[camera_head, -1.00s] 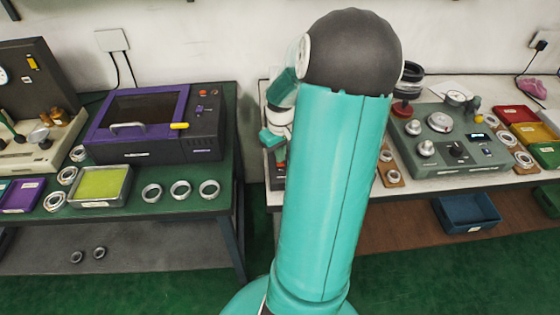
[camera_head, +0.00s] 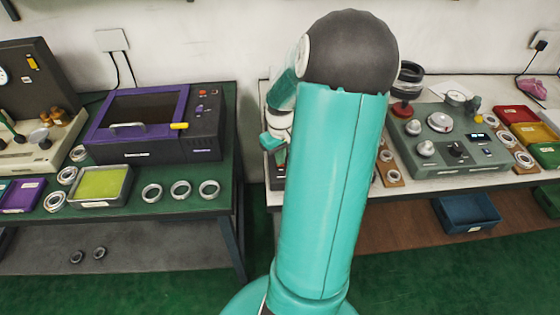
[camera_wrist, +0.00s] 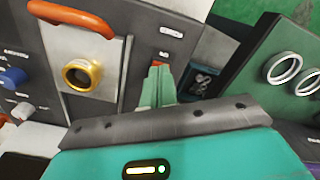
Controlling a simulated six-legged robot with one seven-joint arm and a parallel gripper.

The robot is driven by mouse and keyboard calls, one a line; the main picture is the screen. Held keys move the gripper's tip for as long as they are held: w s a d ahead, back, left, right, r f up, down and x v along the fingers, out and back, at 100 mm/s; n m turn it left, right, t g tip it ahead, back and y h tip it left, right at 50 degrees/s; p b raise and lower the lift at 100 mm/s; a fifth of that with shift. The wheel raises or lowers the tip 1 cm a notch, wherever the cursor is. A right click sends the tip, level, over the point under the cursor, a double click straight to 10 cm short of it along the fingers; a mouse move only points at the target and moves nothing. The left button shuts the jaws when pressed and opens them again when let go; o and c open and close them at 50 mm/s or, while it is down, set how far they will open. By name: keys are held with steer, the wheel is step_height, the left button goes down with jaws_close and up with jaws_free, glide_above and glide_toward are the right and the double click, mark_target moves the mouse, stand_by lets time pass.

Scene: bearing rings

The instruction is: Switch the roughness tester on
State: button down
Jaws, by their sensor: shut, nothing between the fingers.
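My gripper (camera_wrist: 159,76) is shut and empty in the wrist view. Its green fingertips are at a grey panel (camera_wrist: 110,22), right by a small red switch (camera_wrist: 157,63) under a white label. I cannot tell whether they touch it, and the tips partly cover it. The panel also has an orange handle (camera_wrist: 70,14), a gold ring (camera_wrist: 82,73) on a metal plate and a blue knob (camera_wrist: 13,76). I cannot read a name that marks it as the roughness tester. In the head view my gripper (camera_head: 277,150) is at the right table's left end, partly hidden by my arm.
A green-grey instrument (camera_head: 455,163) with knobs and a lit display stands on the right table. A purple-framed machine (camera_head: 205,130) stands on the left table, with several rings in front. A gap separates the tables. Rings (camera_wrist: 284,69) on a green surface show right in the wrist view.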

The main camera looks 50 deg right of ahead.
steer(key=shift+f, duration=0.35)
steer(key=shift+r, duration=3.5)
steer(key=w+a+r+n+t+h, duration=0.1)
steer(key=w+a+r, duration=0.1)
steer(key=a+r, duration=0.6)
steer(key=w+a+r+n+t+h, duration=0.1)
steer(key=w+a+r, duration=0.15)
steer(key=a, duration=0.95)
steer(key=s+a+r+n+t+y, duration=0.1)
steer(key=s+a+r, duration=0.1)
steer(key=a, duration=0.6)
steer(key=s+a+r+t+y, duration=0.1)
steer(key=s+a+r+t, duration=0.1)
steer(key=s+a, duration=0.3)
steer(key=a+r, duration=0.1)
steer(key=a, duration=0.2)
steer(key=shift+s+r+n+t, duration=0.15)
steer(key=shift+n+t, duration=0.15)
steer(key=shift+n, duration=0.1)
